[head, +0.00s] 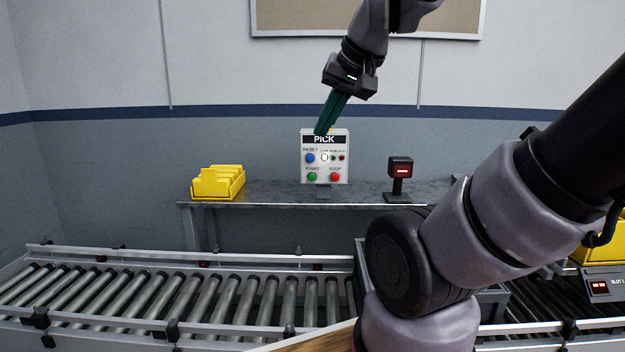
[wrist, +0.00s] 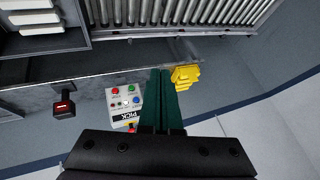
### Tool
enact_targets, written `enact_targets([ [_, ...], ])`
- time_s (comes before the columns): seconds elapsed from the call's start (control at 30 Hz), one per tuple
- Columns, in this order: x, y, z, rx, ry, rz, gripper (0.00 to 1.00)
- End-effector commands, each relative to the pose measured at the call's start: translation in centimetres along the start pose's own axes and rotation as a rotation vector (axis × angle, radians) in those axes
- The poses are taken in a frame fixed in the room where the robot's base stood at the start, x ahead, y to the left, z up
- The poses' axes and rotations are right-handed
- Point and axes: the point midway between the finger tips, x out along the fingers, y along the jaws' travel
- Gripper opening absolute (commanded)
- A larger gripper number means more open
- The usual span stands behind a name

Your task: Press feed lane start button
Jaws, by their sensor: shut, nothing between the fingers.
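A pale control box labelled PICK (head: 339,163) stands on the shelf behind the conveyor. The green button (head: 312,177) over which START is written sits at its lower left. A red button (head: 335,177) labelled STOP is beside it, and a blue button (head: 310,158) is above. My gripper (head: 320,132) has long green fingers, shut and empty, pointing down at the top of the box in the head view. In the wrist view the box (wrist: 110,104) lies left of my fingers (wrist: 163,72), and its green button (wrist: 134,90) shows. I cannot tell the gap between fingertips and box.
A yellow bin (head: 218,183) stands left on the shelf (head: 265,194). A small dark display with red light (head: 401,169) stands right of the box. A roller conveyor (head: 180,297) runs in front. The wall (head: 90,160) is behind.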

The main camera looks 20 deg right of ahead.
Motion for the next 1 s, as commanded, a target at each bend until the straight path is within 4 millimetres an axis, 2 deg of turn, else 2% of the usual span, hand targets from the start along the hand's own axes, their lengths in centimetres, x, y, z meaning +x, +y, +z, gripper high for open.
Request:
enact_targets([
  [0.33, 0.1, 0.0, 0.0, 0.003, -0.003, 0.0, 0.0],
  [0.47, 1.0, -0.4, 0.1, 0.053, -0.043, -0.006, 0.0],
  [0.57, 2.5, -1.0, 0.3, 0.147, -0.114, -0.02, 0.0],
  [0.77, 6.9, -3.2, 0.5, 0.451, -0.315, -0.073, 0.0],
  [1.0, 12.2, -5.5, -0.9, 0.866, -0.533, -0.155, 0.0],
])
